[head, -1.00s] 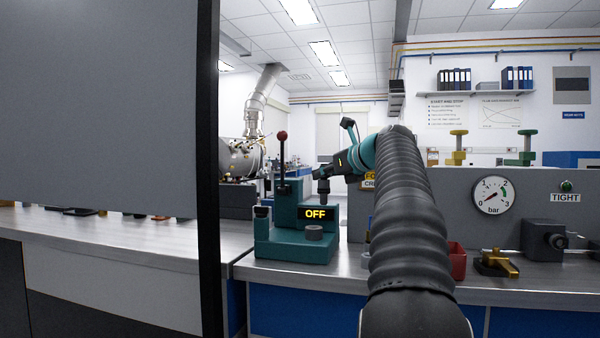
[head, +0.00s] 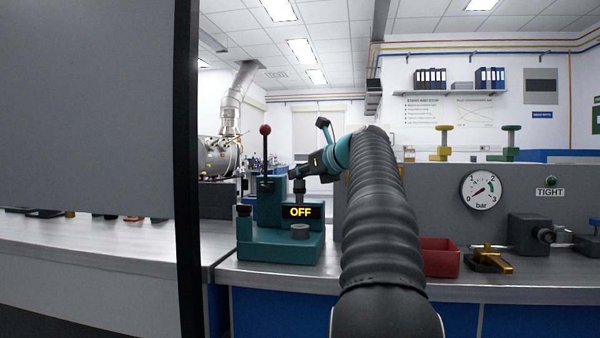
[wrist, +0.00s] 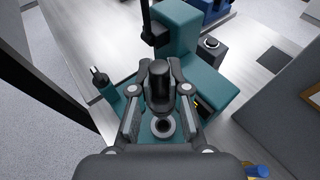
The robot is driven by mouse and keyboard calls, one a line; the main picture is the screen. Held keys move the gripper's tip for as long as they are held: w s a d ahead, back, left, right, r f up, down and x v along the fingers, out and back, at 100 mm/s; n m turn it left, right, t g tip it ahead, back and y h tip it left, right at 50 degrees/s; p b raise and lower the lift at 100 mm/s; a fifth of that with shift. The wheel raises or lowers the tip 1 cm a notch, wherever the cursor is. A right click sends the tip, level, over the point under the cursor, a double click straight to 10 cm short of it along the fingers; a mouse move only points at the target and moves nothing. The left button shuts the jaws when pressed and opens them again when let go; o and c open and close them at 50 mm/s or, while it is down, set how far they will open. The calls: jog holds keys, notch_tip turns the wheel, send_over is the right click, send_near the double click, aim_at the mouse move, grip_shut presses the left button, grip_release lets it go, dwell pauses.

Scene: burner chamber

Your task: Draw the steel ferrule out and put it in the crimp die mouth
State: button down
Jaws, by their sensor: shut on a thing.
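The steel ferrule is a short dark grey cylinder (head: 299,187), upright below my gripper (head: 298,174) in the head view. In the wrist view my gripper (wrist: 160,88) is shut on the ferrule (wrist: 159,80), its fingers on either side. The teal crimp press (head: 258,247) stands on the bench with a lit "OFF" display. Its die mouth is a grey ring (head: 300,231) on the low front base. The ring also shows in the wrist view (wrist: 163,127), between the fingers. The ferrule is above the base and apart from the ring. Its lower end is not clearly visible in the wrist view.
A red-knobbed lever (head: 265,143) rises from the press at left. A dark upright post (head: 187,180) and grey panel (head: 90,110) stand left of it. A red bin (head: 440,262), brass-handled fitting (head: 490,262) and pressure gauge (head: 481,190) are to the right.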

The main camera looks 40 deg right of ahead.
aim_at(304, 188)
jog(key=shift+f+b, duration=1.25)
jog(key=shift+f, duration=0.85)
jog(key=shift+p, duration=0.8)
jog(key=shift+f+b, duration=1.1)
jog(key=shift+f, duration=0.85)
jog(key=c, duration=1.1)
grip_release()
jog(key=shift+s, duration=0.1)
